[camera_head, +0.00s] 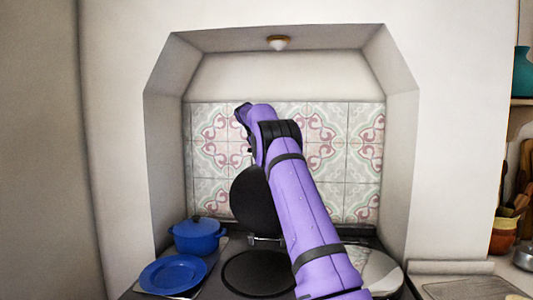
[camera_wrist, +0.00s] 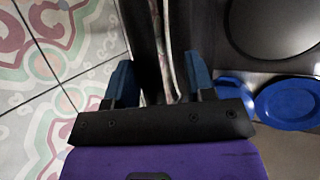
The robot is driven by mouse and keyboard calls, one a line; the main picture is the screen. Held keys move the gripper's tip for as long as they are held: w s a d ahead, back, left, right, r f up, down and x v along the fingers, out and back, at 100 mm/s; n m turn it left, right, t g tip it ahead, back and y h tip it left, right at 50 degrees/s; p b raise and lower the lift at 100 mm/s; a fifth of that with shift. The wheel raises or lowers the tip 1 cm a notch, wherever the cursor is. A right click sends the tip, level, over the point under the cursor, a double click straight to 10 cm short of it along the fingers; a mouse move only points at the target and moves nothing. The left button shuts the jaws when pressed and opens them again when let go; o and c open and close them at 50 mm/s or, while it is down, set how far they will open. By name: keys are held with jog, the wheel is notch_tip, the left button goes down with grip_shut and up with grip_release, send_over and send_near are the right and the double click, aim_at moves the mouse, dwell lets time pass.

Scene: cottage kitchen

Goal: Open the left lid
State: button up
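The left lid (camera_head: 254,199) stands raised and upright at the back of the stove, its dark round underside facing forward in the head view. The round hotplate (camera_head: 258,273) below it is uncovered, and it also shows in the wrist view (camera_wrist: 275,22). In the wrist view the lid's edge (camera_wrist: 168,40) runs between the two blue fingers of my gripper (camera_wrist: 157,72). The fingers are apart, with space beside the lid; contact cannot be told. In the head view my purple arm hides the gripper's fingers and part of the lid.
The right lid (camera_head: 382,272) lies down, partly behind my arm. A blue pot (camera_head: 196,235) and a blue plate (camera_head: 173,274) stand left of the hotplate. A tiled wall (camera_head: 340,150) is close behind, and alcove walls (camera_head: 168,150) close off both sides.

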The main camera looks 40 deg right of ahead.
jog(key=v, duration=0.9)
jog(key=shift+a+r, duration=0.2)
jog(key=shift+r, duration=0.1)
jog(key=shift+w, duration=0.1)
